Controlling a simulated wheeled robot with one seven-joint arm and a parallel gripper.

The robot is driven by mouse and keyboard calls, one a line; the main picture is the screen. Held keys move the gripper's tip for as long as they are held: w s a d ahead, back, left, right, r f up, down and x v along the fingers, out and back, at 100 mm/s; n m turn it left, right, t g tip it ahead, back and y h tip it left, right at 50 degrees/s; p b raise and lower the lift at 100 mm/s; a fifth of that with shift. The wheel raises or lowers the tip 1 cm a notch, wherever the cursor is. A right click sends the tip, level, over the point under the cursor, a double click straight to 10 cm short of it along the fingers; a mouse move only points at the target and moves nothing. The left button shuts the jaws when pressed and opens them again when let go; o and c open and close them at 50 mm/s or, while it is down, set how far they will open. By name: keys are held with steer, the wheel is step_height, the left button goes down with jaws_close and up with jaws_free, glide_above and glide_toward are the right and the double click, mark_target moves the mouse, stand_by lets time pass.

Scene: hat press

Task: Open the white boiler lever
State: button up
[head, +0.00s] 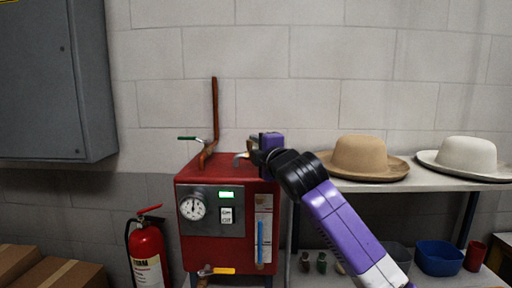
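The red boiler (231,166) stands against the wall with a gauge and switch panel on its front. A pale grey-white lever (240,156) shows on its top at the right, partly hidden by my gripper. My gripper (256,157) is at the boiler's top right corner, right beside this lever. I cannot tell if it touches the lever. The fingers are small, dark and seen from behind, so their opening is not clear. A yellow lever (222,271) is at the bottom front.
A shelf (425,184) to the right bears a tan hat (361,156) and a white hat (466,157). A blue bin (438,257) is below. Cardboard boxes (62,273) are at lower left.

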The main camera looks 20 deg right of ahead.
jaws_close()
steer(key=shift+f, duration=0.1)
stand_by(1.2)
